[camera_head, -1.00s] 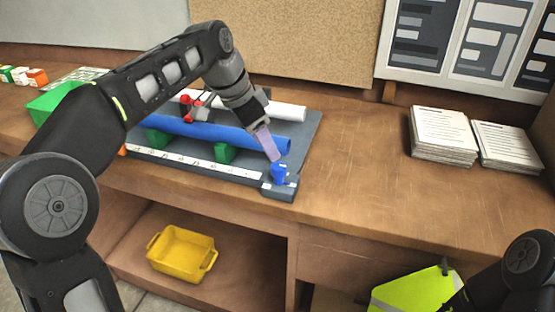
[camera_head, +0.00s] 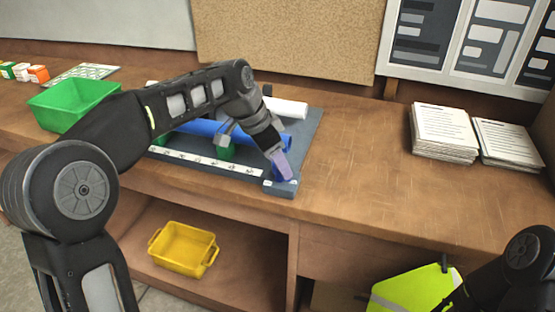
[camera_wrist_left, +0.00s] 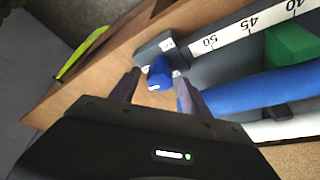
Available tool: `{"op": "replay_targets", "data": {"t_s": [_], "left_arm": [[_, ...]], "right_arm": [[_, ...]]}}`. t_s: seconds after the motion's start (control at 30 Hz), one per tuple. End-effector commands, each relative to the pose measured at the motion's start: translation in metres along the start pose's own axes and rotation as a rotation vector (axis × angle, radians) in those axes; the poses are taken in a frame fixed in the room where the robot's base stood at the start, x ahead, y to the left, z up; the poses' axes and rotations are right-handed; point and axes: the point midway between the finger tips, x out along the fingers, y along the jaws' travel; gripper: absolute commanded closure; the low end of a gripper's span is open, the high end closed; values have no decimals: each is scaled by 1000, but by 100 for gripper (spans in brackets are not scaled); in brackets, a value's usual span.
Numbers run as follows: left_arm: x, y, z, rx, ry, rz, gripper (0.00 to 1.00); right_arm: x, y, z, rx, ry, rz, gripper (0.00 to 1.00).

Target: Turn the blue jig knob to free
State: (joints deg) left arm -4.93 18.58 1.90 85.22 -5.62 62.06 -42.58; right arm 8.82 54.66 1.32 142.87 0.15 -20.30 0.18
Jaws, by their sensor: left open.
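The blue jig knob (camera_wrist_left: 158,73) sits on the grey end block of the jig in the left wrist view, between the two fingers of my left gripper (camera_wrist_left: 157,88). The fingers are open, with a gap on each side of the knob. In the head view my left gripper (camera_head: 285,172) comes down over the block (camera_head: 281,189) and hides most of the knob. A blue tube (camera_head: 262,133) lies along the jig behind it. My right gripper is out of view; only part of the right arm shows at lower right.
The jig has a white scale strip (camera_head: 205,161) and a white tube (camera_head: 287,107). A green bin (camera_head: 72,104) stands at left, a yellow bin (camera_head: 183,249) on the lower shelf. Paper stacks (camera_head: 443,134) lie at right. The bench between jig and papers is clear.

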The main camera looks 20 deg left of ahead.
Motion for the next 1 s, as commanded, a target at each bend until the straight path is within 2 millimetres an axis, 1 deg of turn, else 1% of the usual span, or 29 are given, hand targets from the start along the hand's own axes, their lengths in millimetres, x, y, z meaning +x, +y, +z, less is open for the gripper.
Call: {"op": "replay_targets", "data": {"t_s": [0.03,0.07,0.7,1.0], "left_arm": [[0,0,0,0,0,0,45],[0,0,0,0,0,0,48],[0,0,0,0,0,0,100],[0,0,0,-7,1,-4,100]], "right_arm": [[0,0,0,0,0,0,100],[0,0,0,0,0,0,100],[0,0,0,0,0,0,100],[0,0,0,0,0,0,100]]}}
